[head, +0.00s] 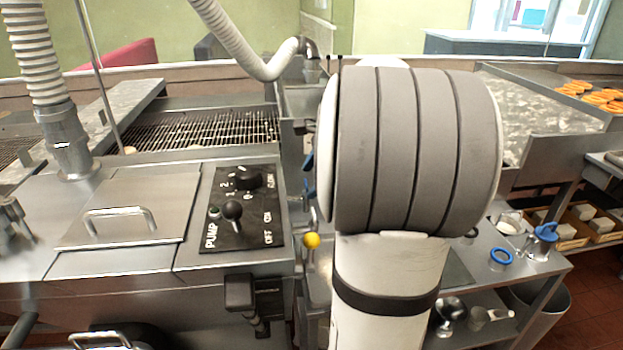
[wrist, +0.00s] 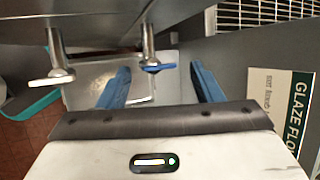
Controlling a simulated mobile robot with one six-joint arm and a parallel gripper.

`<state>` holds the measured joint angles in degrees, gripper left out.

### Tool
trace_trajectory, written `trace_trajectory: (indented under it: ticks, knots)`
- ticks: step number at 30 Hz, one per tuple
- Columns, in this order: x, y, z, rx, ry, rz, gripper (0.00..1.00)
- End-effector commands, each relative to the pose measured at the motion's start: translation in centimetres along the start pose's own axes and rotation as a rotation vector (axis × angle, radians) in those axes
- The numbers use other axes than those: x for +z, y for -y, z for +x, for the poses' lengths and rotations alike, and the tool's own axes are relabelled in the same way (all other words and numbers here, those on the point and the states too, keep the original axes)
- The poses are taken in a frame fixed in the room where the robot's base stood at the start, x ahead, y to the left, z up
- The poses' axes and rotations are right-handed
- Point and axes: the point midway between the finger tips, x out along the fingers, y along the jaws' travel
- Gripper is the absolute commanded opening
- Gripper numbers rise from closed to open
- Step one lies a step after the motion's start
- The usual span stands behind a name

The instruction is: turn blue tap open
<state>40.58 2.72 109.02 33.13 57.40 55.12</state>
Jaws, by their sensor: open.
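The blue tap (wrist: 158,68) shows in the wrist view as a metal stem with a flat blue lever. Its lever lies crosswise between the tips of my gripper (wrist: 160,72). The two blue fingers are open, one on each side of the lever, and I see no clear contact. A similar tap with a white lever (wrist: 50,80) stands to its left. In the head view my arm hides most of this area. Small blue parts show at its left edge, but I cannot tell whether they are fingers or tap.
A pump control panel (head: 240,212) with black knobs is left of my arm in the head view, near a yellow ball knob (head: 311,240). A wire grate (head: 205,128) lies behind. In the wrist view, a glaze sign (wrist: 275,110) is at right and a pale tray (wrist: 95,72) below the taps.

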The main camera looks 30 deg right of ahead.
Motion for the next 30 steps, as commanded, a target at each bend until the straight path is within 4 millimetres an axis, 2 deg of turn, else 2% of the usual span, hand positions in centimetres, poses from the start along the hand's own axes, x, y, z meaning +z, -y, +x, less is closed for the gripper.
trace_trajectory:
  ticks: [4,12,28,29,30]
  knots:
    - [-0.02,-0.04,1.00,0.001,0.000,0.000,0.60]
    - [-0.03,-0.01,1.08,0.000,-0.001,0.000,0.59]
    - [-0.07,-0.08,1.08,0.002,-0.001,0.000,0.15]
    - [-0.92,0.22,0.92,0.002,-0.002,0.005,0.15]
    - [-0.52,0.08,0.98,0.002,-0.002,0.001,0.15]
